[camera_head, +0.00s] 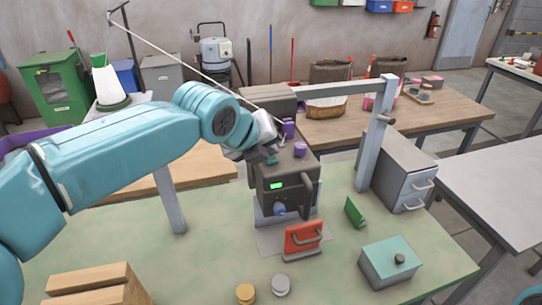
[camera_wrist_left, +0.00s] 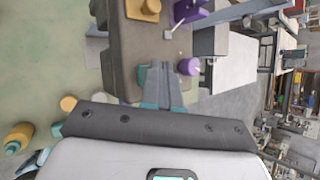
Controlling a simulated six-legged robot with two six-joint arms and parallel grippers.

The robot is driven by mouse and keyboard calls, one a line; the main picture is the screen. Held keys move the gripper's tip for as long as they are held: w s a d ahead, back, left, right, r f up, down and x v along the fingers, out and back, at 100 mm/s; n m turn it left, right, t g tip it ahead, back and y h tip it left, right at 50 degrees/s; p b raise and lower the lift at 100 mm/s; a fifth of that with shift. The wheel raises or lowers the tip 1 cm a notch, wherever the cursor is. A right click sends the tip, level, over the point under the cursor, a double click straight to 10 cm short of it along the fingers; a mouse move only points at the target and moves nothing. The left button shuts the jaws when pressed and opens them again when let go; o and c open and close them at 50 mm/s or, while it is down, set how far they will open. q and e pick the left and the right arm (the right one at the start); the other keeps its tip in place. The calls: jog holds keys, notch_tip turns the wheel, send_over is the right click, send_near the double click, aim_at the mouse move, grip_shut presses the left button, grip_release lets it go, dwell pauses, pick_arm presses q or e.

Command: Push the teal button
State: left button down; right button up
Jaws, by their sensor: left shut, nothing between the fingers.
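The dark grey bagger machine (camera_head: 268,195) stands on the green bench, with a lit green display (camera_head: 278,185) on its front. My left gripper (camera_head: 266,155) is over its top front edge, shut and empty. A small teal patch shows at the fingertips in the head view; I cannot tell button from fingertip there. A purple knob (camera_head: 300,150) is just right of the fingertips. My right gripper is not in view.
A grey post (camera_head: 374,145) and crossbar stand right of the machine. A red-orange block with a handle (camera_head: 304,238), a green piece (camera_head: 355,212) and a teal-lidded box (camera_head: 388,262) sit on the bench. Wooden blocks (camera_head: 95,285) lie front left.

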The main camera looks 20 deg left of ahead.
pick_arm(q)
jog(key=shift+f, duration=0.15)
jog(key=shift+r+p, duration=0.85)
jog(key=shift+r, duration=0.1)
jog(key=shift+r, duration=0.1)
notch_tip(320, 180, up, 6)
jog(key=p, duration=0.5)
